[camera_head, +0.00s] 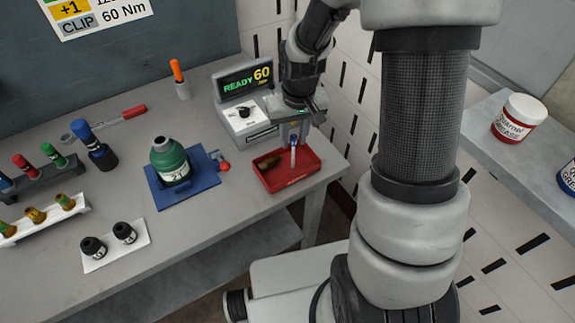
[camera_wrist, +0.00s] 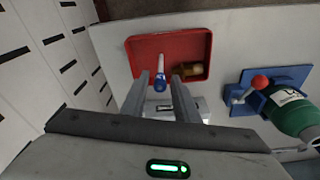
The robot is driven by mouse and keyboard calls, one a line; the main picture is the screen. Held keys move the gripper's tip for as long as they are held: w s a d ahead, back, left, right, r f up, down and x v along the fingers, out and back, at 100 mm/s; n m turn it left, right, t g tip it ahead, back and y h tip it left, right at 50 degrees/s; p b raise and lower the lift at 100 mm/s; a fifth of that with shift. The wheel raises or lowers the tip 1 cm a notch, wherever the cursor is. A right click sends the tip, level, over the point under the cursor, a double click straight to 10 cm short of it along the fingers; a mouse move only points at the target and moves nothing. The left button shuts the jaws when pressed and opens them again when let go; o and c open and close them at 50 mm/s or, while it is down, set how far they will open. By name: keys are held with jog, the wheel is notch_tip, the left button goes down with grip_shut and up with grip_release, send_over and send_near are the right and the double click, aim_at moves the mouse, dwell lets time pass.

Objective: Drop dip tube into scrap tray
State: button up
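The dip tube, white with a blue top (camera_head: 293,155), is roughly upright over the red scrap tray (camera_head: 268,187). In the wrist view the tube (camera_wrist: 160,80) shows between my fingertips, with a gap on each side. My gripper (camera_head: 294,131) is above the tray; its two fingers (camera_wrist: 161,82) are apart, and I see neither finger pressing on the tube. I cannot tell whether the tube's lower end touches the tray floor. The scrap tray (camera_wrist: 135,51) lies under the fingers.
A brass part (camera_head: 268,161) lies in the tray. A green bottle (camera_head: 169,162) stands in a blue fixture (camera_head: 206,190) with a red-knobbed lever, left of the tray. A display unit (camera_head: 245,100) reading READY 60 stands behind. The table's front edge is close to the tray.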

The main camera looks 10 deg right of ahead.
jog(key=shift+o, duration=0.5)
notch_tip(320, 180, up, 17)
jog(key=s, duration=0.2)
jog(key=shift+s+r, duration=0.15)
jog(key=shift+s, duration=0.15)
jog(key=s+r+t, duration=0.2)
jog(key=s+r, duration=0.1)
jog(key=s, duration=0.5)
jog(key=s+r+t, duration=0.1)
jog(key=s+r, duration=0.2)
jog(key=s, duration=0.4)
jog(key=shift+s+r+m+t, duration=0.2)
jog(key=shift+s+m+t, duration=0.1)
jog(key=shift+s+t, duration=0.1)
jog(key=shift+a, duration=0.1)
jog(key=shift+c, duration=0.5)
